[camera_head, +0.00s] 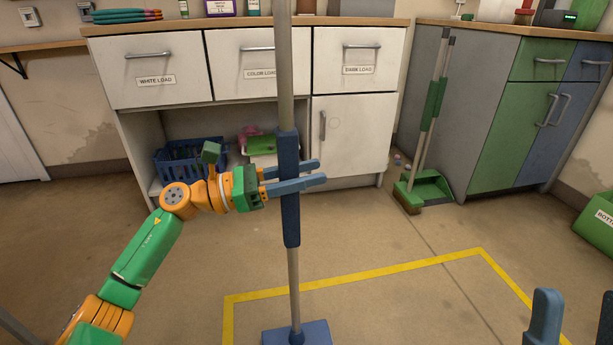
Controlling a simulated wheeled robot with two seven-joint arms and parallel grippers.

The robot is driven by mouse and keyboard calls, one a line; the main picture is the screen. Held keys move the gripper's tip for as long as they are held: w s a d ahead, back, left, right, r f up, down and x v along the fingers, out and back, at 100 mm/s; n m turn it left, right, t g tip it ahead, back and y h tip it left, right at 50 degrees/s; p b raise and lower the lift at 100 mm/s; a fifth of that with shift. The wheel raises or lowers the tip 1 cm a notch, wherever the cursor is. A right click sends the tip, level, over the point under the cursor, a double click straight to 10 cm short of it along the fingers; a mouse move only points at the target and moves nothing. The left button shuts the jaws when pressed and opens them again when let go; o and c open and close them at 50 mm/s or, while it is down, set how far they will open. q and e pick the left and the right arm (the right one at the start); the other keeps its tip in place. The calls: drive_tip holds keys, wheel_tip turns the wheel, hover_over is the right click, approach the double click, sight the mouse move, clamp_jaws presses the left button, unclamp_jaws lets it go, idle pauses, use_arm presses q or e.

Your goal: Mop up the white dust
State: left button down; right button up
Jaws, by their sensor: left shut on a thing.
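A mop stands nearly upright in the middle of the view, with a grey pole and a dark blue grip sleeve (288,215). Its flat blue head (313,333) is at the bottom edge, partly cut off, inside the yellow floor outline. My left gripper (317,173) is shut on the blue sleeve. Of my right gripper, blue finger parts (545,318) show at the bottom right, cut off by the frame, apart from the mop; its opening is unclear. I cannot make out white dust on the visible floor.
Yellow tape (385,267) outlines a floor area. White drawers and a cupboard (352,135) stand behind the mop, with a blue basket (180,160) on the open shelf. A broom and green dustpan (432,186) lean by the green-blue cabinet. A green bin (598,215) is at right.

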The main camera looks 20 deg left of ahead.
use_arm(q)
drive_tip(key=shift+r+p, duration=0.55)
drive_tip(key=shift+r, duration=0.4)
use_arm(e)
drive_tip(key=w+f+m+g+h, duration=0.1)
drive_tip(key=w+f+g+h, duration=0.2)
drive_tip(key=w+f, duration=0.1)
drive_tip(key=shift+w+a+f+g, duration=0.2)
drive_tip(key=shift+w+g, duration=0.1)
drive_tip(key=shift+w, duration=0.55)
